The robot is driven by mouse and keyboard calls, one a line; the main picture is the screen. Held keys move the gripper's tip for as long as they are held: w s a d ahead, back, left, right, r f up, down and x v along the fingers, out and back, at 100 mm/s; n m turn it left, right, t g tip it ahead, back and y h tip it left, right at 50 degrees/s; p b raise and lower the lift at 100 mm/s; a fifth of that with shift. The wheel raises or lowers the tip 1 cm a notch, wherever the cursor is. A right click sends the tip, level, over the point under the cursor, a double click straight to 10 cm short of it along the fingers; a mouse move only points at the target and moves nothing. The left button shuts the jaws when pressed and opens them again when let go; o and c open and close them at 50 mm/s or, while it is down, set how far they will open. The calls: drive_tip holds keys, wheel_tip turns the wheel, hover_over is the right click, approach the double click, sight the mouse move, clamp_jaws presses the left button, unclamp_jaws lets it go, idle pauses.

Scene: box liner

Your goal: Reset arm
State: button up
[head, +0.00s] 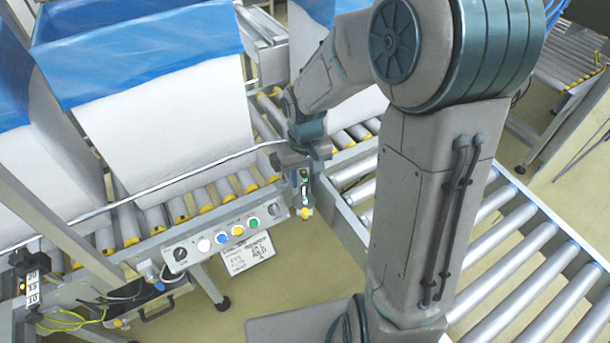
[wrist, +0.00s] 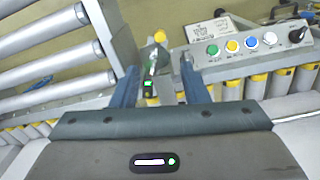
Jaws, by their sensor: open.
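My gripper (head: 304,176) hangs over the conveyor edge, just right of the control panel (head: 222,240). In the wrist view my gripper's two blue-grey fingers (wrist: 158,72) are spread apart. A small dark fixture with a green light (wrist: 149,88) shows in the gap between them. Nothing appears to be held. My arm comes down from the upper right of the head view and hides part of the conveyor behind it. The control panel also shows in the wrist view (wrist: 252,47), right of the fingers, with green, yellow, blue and white buttons.
White boxes (head: 170,115) with blue liners (head: 135,50) stand on the roller conveyor (head: 205,198), left of my gripper. A second conveyor with silver rollers (head: 530,245) runs at right. A paper label (head: 247,253) hangs under the panel. Open floor (head: 265,300) lies in front.

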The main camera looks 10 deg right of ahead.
drive_tip(key=s+d+r+m+t+p, duration=0.1)
drive_tip(key=s+d+r+t+p, duration=0.1)
drive_tip(key=s+r, duration=1.1)
wheel_tip(320, 180, up, 3)
drive_tip(key=shift+s+d+f+m+t+p, duration=0.1)
drive_tip(key=shift+s+d+m+t+p, duration=0.3)
drive_tip(key=shift+d+p, duration=0.55)
drive_tip(key=shift+a, duration=0.1)
idle(0.8)
drive_tip(key=shift+c, duration=1.4)
